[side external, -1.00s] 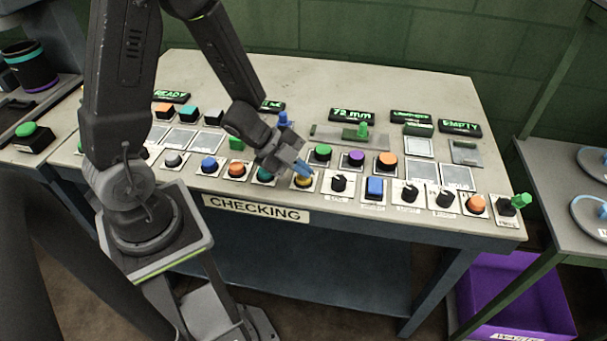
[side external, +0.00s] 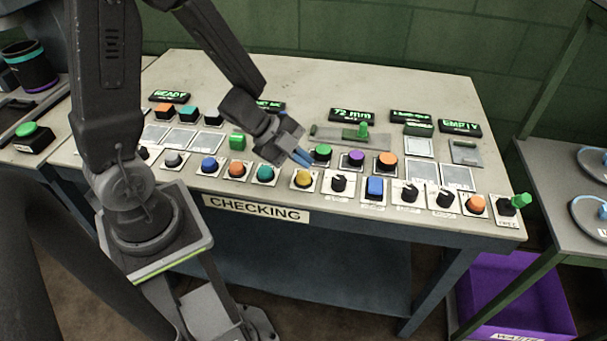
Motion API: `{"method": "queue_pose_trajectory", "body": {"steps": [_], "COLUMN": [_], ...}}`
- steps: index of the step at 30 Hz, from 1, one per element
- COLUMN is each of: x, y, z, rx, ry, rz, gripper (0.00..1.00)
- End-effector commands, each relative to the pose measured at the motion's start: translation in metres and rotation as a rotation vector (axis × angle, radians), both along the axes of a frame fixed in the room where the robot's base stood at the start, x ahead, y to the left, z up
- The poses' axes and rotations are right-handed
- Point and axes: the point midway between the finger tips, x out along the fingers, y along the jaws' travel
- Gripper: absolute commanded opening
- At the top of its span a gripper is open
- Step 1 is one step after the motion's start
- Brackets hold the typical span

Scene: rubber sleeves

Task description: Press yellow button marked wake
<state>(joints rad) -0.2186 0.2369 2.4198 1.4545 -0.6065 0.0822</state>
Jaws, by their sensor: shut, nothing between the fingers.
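The yellow button (side external: 303,178) sits on a small pale plate in the front row of the table, between a teal button and a black knob. Its marking is too small to read. My gripper (side external: 303,158) is shut and empty, with its blue fingertips just behind and above the yellow button, apart from it. The fingertips are close to the green button in the row behind. The yellow button's cap is in clear view.
Close by are a teal button (side external: 265,174), a black knob (side external: 339,183), a green button (side external: 320,152) and a blue rocker (side external: 375,187). Lit displays (side external: 352,115) stand at the back. The rear of the table (side external: 330,82) is bare.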

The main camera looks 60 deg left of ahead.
Motion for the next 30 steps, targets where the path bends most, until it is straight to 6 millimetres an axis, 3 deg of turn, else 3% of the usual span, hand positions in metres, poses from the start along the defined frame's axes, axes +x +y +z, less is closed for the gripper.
{"method": "queue_pose_trajectory", "body": {"steps": [12,30], "x": [0.000,0.000], "y": [0.000,0.000], "z": [0.035,0.036], "rx": [0.002,0.001], "ry": [-0.003,0.000], "rz": [-0.001,0.002], "gripper": [0.00,0.00]}}
